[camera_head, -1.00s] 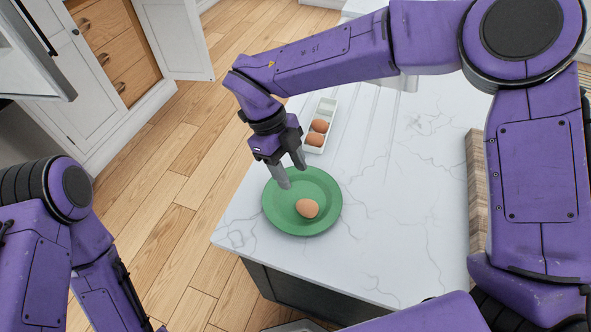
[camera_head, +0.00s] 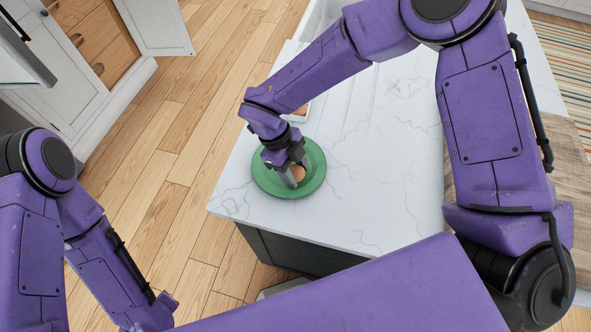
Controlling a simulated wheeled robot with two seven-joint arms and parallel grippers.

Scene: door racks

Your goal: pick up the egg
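A brown egg (camera_head: 298,173) is at the green plate (camera_head: 262,182), which lies on the white marble counter near its left edge. My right gripper (camera_head: 298,174) points down over the plate, with one finger on each side of the egg. Its fingers are apart, about as wide as the egg. I cannot tell whether they touch it. The gripper and wrist hide part of the egg and the plate's far side. My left arm (camera_head: 45,240) is at the lower left, and its gripper is out of the picture.
A white egg tray with a brown egg (camera_head: 301,109) is behind the plate, mostly hidden by my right forearm. A wooden board (camera_head: 573,170) lies at the counter's right. The counter (camera_head: 385,160) right of the plate is clear. Open cabinets (camera_head: 85,60) stand across the wooden floor.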

